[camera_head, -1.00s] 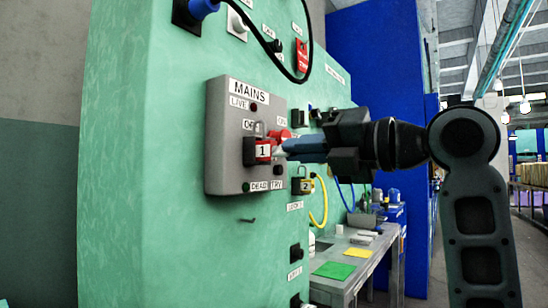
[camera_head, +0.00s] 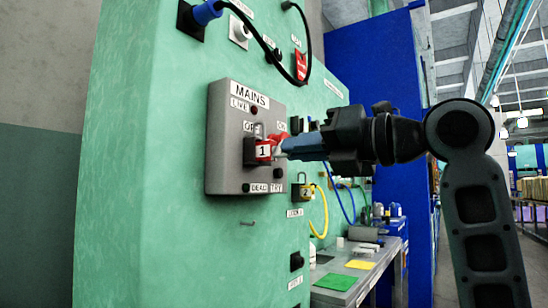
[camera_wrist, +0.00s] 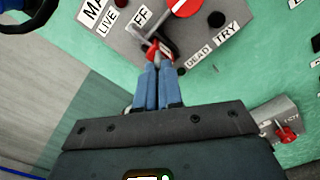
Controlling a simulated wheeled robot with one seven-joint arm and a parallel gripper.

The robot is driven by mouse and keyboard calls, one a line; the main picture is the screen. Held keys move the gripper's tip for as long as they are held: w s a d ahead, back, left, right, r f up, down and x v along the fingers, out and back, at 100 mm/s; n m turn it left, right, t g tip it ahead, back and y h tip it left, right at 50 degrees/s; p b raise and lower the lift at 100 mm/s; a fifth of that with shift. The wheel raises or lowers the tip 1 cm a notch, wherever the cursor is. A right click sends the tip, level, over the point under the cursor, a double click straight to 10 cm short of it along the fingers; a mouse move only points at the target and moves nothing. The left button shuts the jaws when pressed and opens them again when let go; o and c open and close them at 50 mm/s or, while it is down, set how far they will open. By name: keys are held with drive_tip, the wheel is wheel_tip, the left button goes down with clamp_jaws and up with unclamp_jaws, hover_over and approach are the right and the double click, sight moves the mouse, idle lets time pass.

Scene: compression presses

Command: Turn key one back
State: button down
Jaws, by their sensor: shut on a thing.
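The red padlock marked 1 (camera_head: 263,151) hangs on the grey MAINS box (camera_head: 222,150), which is fixed to the green panel. It also shows in the wrist view (camera_wrist: 153,52), just beyond my fingertips. My gripper (camera_head: 284,147) comes in from the right with its blue fingers shut at the front of this padlock. In the wrist view my fingers (camera_wrist: 158,64) are close together. Key one is mostly hidden between them, so its turn angle cannot be read. A red switch handle (camera_head: 280,137) sits right behind the fingertips.
A second padlock marked 2 (camera_head: 304,191) hangs lower right on the panel. A black cable (camera_head: 268,45) loops above the box. A grey bench (camera_head: 348,280) with green and yellow mats stands at lower right. A blue cabinet (camera_head: 375,65) rises behind my arm.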

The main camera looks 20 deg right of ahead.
drive_tip(key=shift+n+b, duration=0.6)
drive_tip(key=shift+a, duration=0.1)
idle(0.9)
drive_tip(key=c, duration=1.2)
unclamp_jaws()
drive_tip(key=shift+c, duration=0.2)
drive_tip(key=o, duration=0.6)
drive_tip(key=shift+c, duration=0.2)
